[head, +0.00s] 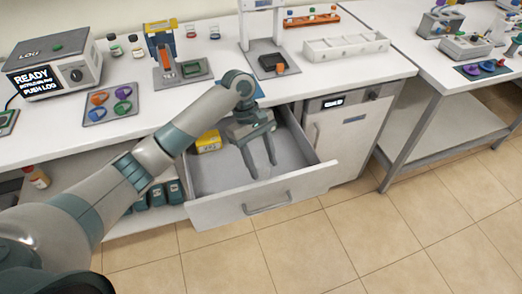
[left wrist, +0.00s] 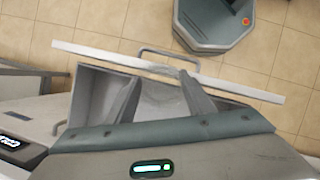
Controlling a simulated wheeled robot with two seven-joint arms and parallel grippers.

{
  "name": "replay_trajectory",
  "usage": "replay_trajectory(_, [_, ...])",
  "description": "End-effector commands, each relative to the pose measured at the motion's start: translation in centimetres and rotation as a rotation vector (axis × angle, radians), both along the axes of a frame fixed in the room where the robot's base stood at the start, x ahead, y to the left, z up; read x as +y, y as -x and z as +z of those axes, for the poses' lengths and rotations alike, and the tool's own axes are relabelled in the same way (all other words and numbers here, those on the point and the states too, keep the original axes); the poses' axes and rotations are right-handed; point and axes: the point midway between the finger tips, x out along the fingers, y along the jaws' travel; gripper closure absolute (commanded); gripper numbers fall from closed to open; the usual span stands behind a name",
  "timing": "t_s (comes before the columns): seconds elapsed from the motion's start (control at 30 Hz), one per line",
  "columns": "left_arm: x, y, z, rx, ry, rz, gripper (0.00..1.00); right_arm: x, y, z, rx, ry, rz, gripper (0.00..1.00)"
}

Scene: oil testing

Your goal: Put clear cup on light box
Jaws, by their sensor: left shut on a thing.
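My left gripper (head: 262,172) reaches down into the open grey drawer (head: 215,180) under the counter. In the left wrist view my left gripper (left wrist: 158,78) has its two fingers apart, with a faint, see-through shape, the clear cup (left wrist: 160,92), held between them. The cup hardly shows in the head view. I cannot tell for sure which thing is the light box. My right gripper is in neither view.
A yellow box (head: 208,142) lies in the drawer's back left. On the counter stand a READY machine (head: 52,68), a mat of coloured rings (head: 110,103), a white stand (head: 262,45) and a white compartment tray (head: 345,47). The counter's front right is clear.

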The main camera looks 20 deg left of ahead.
Motion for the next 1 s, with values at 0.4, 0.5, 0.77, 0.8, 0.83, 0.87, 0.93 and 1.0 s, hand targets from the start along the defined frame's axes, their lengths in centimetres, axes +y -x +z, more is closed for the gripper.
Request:
replay_trajectory(0.4, [4.3, 11.9, -1.6, 0.005, 0.0, -0.794, 0.74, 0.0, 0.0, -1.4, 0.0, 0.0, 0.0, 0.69])
replay_trajectory(0.5, [5.5, 13.5, -2.7, 0.003, 0.002, -0.883, 0.74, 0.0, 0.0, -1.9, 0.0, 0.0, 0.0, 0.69])
replay_trajectory(0.77, [6.7, 15.2, -3.6, 0.001, 0.004, -0.974, 0.74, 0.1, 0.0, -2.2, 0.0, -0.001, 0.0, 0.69])
replay_trajectory(0.8, [6.7, 15.3, -3.5, 0.0, 0.004, -0.975, 0.74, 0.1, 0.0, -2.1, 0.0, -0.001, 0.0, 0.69])
replay_trajectory(0.83, [6.7, 15.3, -3.5, 0.0, 0.004, -0.975, 0.74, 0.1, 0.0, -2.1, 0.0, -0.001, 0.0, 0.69])
replay_trajectory(0.87, [6.7, 15.2, -3.5, -0.001, 0.004, -0.975, 0.74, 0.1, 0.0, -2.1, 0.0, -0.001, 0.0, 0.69])
replay_trajectory(0.93, [6.7, 15.2, -3.5, 0.0, 0.004, -0.974, 0.74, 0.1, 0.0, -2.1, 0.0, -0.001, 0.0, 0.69])
replay_trajectory(1.0, [6.7, 15.2, -3.5, 0.0, 0.004, -0.974, 0.74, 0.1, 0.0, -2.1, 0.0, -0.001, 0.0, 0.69])
